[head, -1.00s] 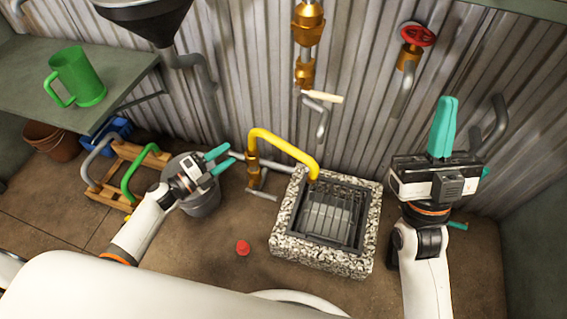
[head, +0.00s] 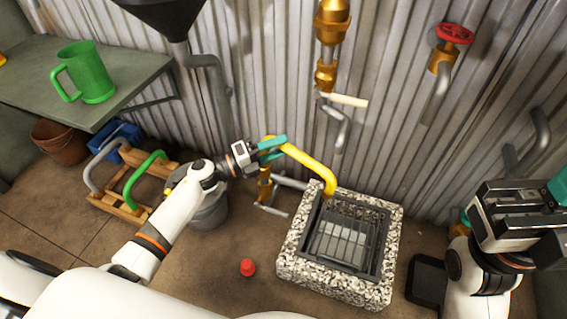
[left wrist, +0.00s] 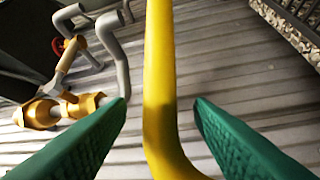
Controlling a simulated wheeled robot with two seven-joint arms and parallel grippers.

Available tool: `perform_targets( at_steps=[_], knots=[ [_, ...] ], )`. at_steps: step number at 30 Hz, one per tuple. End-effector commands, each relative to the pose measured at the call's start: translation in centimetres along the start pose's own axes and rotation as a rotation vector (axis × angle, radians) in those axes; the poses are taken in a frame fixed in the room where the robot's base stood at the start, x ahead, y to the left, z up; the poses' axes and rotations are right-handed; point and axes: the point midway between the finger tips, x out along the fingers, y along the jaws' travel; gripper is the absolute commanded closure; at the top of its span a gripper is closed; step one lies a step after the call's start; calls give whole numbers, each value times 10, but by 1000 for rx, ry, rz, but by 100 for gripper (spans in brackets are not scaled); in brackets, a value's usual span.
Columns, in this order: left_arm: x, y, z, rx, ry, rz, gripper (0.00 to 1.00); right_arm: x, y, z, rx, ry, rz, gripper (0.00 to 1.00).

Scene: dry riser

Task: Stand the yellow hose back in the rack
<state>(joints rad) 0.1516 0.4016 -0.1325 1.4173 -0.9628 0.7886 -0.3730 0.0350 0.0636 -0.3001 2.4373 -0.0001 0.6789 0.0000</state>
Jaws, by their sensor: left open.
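The yellow hose (head: 312,163) is a bent tube arching from near a brass fitting (head: 265,185) on the left to the stone-sided drain on the right. My left gripper (head: 272,149) is at its upper left bend. In the left wrist view, the hose (left wrist: 160,60) runs between the two open teal fingers (left wrist: 161,103), with gaps on both sides. The wooden rack (head: 131,155) is on the floor at left, with a grey hose (head: 93,164) and a green hose (head: 130,188) in it. My right gripper (head: 553,192) is at the right edge, its fingers partly cut off.
The drain (head: 335,285) has a metal grate. A grey bucket (head: 208,213) stands behind my left arm, and a red cap (head: 248,267) lies on the floor. A shelf holds a green mug (head: 88,75). A red-wheeled valve (head: 455,34) is on the corrugated wall.

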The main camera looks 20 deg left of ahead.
Motion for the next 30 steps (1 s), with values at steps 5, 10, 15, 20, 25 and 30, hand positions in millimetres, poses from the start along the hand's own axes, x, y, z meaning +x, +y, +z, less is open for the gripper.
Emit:
perform_targets(
  at_steps=[5, 10, 15, 20, 25, 30],
  knots=[
    [28, -1, 1, 1, 0, 3, 52, 4, 1, 3, -5, -42, 15, 100],
    [38, 0, 1, -1, 0, 1, 52, 7, 2, 3, -7, -50, 19, 100],
    [38, 0, 1, -1, 0, 0, 52, 8, 2, 3, -7, -49, 19, 100],
    [38, 0, 1, -1, 0, 0, 77, 8, 2, 3, -7, -49, 19, 100],
    [38, 0, 1, -1, 0, 0, 100, 8, 2, 3, -6, -49, 19, 100],
    [38, 1, 0, 0, 0, 2, 100, 8, 2, 3, -6, -49, 19, 100]
  ],
)
